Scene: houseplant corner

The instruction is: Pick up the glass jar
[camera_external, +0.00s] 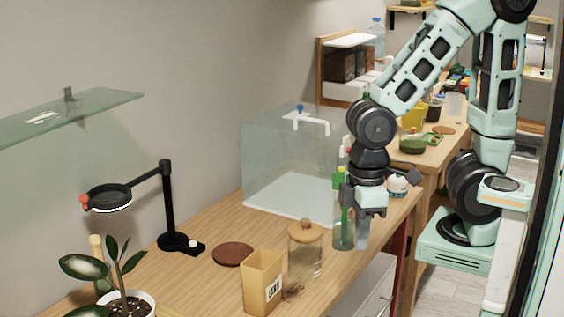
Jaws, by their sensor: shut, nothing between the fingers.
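The glass jar (305,262) stands upright on the wooden table, clear-walled with a round wooden lid (305,231). My gripper (363,240) points down to the right of the jar, near the table's front edge. It is shut and empty, apart from the jar. A green bottle (343,226) stands just left of my gripper, between it and the glass tank, and is partly hidden by my gripper.
A tan box (262,283) stands close to the jar's front left. A brown round mat (233,254) lies behind it. A glass tank (290,170) stands at the back. A black lamp (168,215) and a potted plant (122,290) are at left.

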